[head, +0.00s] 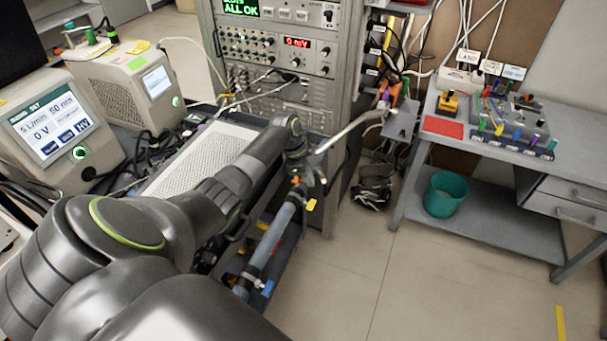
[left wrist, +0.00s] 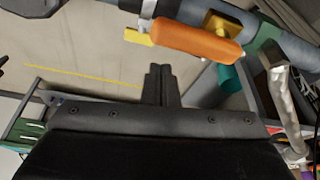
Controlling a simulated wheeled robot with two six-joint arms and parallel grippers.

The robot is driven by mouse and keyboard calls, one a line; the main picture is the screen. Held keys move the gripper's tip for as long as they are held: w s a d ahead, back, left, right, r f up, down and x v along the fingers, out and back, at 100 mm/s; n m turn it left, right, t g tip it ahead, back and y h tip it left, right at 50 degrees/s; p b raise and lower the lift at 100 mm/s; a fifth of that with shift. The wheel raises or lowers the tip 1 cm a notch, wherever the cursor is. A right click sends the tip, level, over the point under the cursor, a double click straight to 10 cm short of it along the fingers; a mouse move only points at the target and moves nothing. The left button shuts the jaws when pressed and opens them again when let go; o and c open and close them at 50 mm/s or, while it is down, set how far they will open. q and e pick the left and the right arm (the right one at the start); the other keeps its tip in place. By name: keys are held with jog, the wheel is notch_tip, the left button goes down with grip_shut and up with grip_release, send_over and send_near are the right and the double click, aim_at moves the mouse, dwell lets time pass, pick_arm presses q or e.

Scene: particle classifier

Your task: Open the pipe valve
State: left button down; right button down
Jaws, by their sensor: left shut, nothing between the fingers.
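A yellow piece (left wrist: 138,37) shows at the handle's left end. In the head view the pipe (head: 268,247) rises from the cart's lower edge to the valve, and a small orange part of the valve (head: 296,181) shows there. My left gripper (left wrist: 160,72) is shut and empty, its dark fingertips just below the orange handle in the wrist picture, with a small gap seen between them. The right gripper is in neither view.
A silver hose (head: 350,130) runs from the valve area to the right. An instrument rack (head: 275,50) stands behind. A grey bench (head: 480,140) with a teal bin (head: 445,194) on its shelf is at right. The floor (head: 430,290) in front is clear.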

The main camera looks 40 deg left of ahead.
pick_arm(q)
jog(key=w+d+b+v, duration=0.1)
jog(key=b+v, duration=0.1)
jog(key=v, duration=0.7)
jog(key=shift+r, duration=0.55)
jog(key=shift+d+f, duration=0.1)
jog(key=shift+d, duration=0.05)
